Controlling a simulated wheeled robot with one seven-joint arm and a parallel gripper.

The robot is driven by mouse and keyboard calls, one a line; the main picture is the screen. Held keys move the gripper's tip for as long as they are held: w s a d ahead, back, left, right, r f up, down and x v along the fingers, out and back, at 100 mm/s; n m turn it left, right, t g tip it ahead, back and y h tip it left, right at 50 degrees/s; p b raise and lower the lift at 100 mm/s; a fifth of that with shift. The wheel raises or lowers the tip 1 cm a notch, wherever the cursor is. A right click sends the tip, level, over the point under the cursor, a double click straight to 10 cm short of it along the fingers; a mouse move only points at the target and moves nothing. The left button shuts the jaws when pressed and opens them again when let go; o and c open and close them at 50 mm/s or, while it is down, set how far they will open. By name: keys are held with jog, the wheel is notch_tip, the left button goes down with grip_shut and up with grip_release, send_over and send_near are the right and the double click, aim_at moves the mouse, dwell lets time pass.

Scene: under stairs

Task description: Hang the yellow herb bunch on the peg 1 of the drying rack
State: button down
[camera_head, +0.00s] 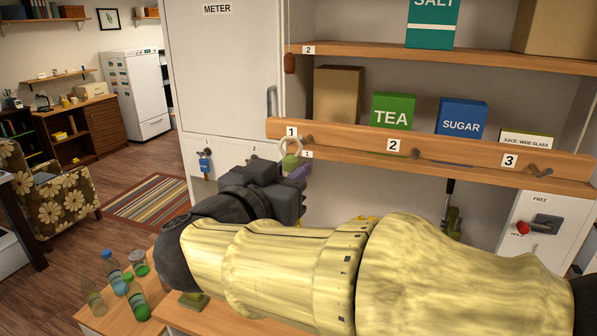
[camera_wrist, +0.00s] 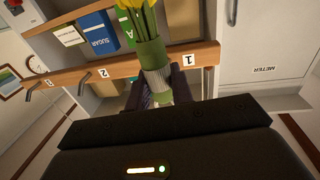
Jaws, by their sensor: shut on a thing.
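The yellow herb bunch shows in the wrist view as yellow tops (camera_wrist: 133,6) above a green wrapped stem (camera_wrist: 151,55). Peg 1 (camera_head: 308,140) is close to the ring's right side. I cannot tell whether the ring is around the peg.
Peg 2 (camera_head: 415,154) and peg 3 (camera_head: 540,171) stick out farther right on the rail. TEA (camera_head: 393,112) and SUGAR (camera_head: 461,120) boxes stand behind it. The METER cabinet (camera_head: 222,80) is left. Several bottles (camera_head: 135,297) stand on a low wooden top at lower left.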

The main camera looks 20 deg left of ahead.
jog(key=w+f, duration=0.2)
jog(key=w, duration=0.4)
jog(key=shift+w+d, duration=0.25)
dwell(0.7)
jog(key=shift+w+f, duration=0.1)
jog(key=shift+w, duration=0.05)
jog(key=c, duration=0.6)
grip_release()
jog(key=shift+o, duration=0.2)
jog(key=shift+s, duration=0.25)
